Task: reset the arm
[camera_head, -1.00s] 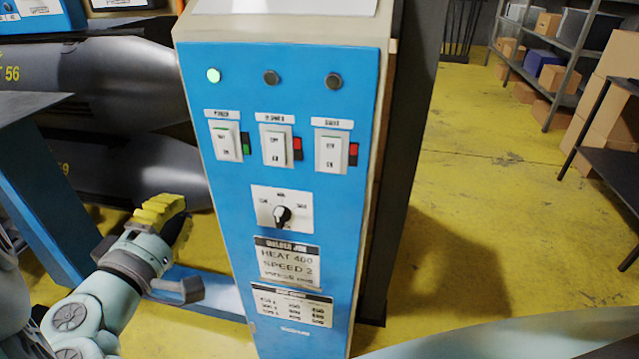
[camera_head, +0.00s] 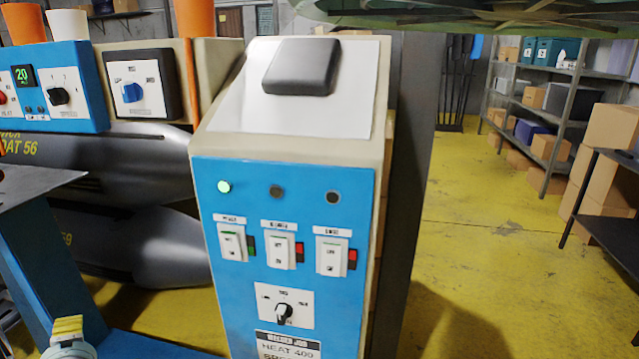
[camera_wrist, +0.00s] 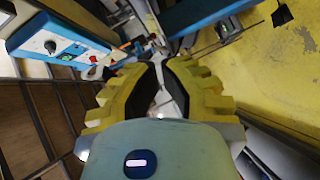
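My gripper (camera_wrist: 160,72) shows in the wrist view with two yellow ribbed fingers and dark inner pads. A gap stands between the fingers and nothing is held in it.
A dark grey pad (camera_head: 302,66) sits on the cabinet's white top. Shelves (camera_head: 545,110) and cardboard boxes stand at the right. The yellow floor (camera_head: 460,220) right of the cabinet is clear.

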